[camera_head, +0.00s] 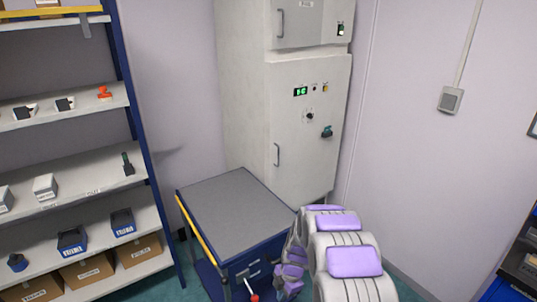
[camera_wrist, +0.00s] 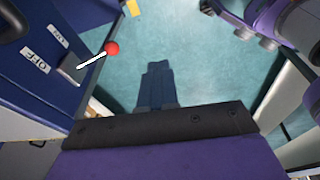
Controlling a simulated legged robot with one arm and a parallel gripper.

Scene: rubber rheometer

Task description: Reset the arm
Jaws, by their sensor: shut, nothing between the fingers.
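My arm, white with purple pads, shows at the lower middle of the head view. My gripper (camera_wrist: 157,70) shows in the wrist view, with its dark fingers together and nothing between them, over the teal floor. A blue panel with a lever (camera_wrist: 90,60) stands to its left in the wrist view. The lever has a red ball knob (camera_wrist: 112,48), and the gripper is apart from it. A label reading OFF (camera_wrist: 35,62) sits beside the lever. The red knob also shows at the bottom of the head view (camera_head: 255,297).
A grey-topped blue cart (camera_head: 235,212) stands before a tall white cabinet (camera_head: 300,120) with a green display. A shelf rack (camera_head: 75,165) with boxes and small items is on the left. Dark blue furniture (camera_head: 515,270) stands at the right edge.

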